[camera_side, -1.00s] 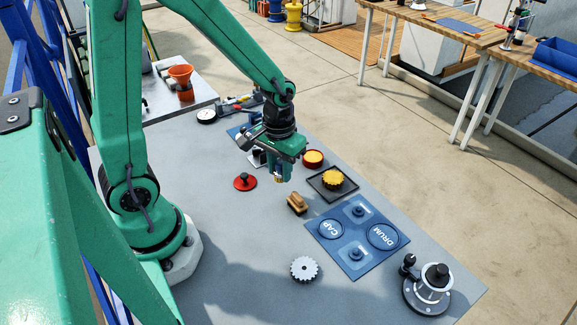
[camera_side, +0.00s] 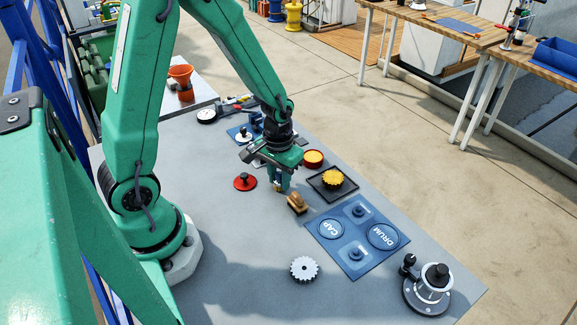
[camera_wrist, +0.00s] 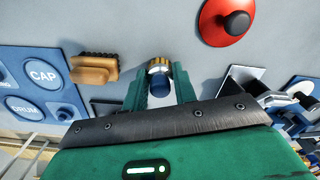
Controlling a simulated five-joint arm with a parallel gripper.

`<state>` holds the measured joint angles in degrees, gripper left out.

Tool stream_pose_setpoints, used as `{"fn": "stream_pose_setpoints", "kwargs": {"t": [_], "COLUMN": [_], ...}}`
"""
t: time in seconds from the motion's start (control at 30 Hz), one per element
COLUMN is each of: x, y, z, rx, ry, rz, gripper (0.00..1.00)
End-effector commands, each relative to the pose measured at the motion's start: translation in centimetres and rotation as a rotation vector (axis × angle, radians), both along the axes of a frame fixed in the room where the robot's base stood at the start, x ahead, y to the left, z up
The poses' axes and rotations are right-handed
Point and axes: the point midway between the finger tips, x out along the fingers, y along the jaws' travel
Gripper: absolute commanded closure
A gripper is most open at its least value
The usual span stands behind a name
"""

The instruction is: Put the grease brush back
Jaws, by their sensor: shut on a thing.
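In the side view my gripper (camera_side: 279,184) is low over the grey bench, between a red disc with a knob (camera_side: 244,181) and a wooden block brush (camera_side: 297,203). I cannot tell whether the held thing touches the bench. The block brush also lies left of my jaws in the wrist view (camera_wrist: 95,68), apart from them.
A blue mat marked CAP and DRUM (camera_side: 348,268), a dark tray with a yellow gear (camera_side: 332,179), an orange-rimmed pot (camera_side: 313,159), a pale gear (camera_side: 304,269) and a winch base (camera_side: 428,290) stand around. Bare bench (camera_side: 225,235) lies front left.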

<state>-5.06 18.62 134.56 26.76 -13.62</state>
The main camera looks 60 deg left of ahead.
Motion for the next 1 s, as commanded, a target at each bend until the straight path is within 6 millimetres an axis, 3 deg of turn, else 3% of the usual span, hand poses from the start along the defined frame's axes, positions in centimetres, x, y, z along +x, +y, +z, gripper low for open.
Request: {"fn": "stream_pose_setpoints", "kwargs": {"t": [0.47,0.5,0.6,1.0], "x": [-0.02,-0.01,-0.01,0.03], "y": [-0.01,0.00,0.00,0.00], "z": [-0.48,-0.47,-0.45,-0.23], "rx": [0.000,0.000,0.000,0.000], "ry": [0.001,0.001,0.000,-0.001], "rz": [0.000,0.000,0.000,0.000], "gripper": [0.91,0.67,0.51,0.51]}}
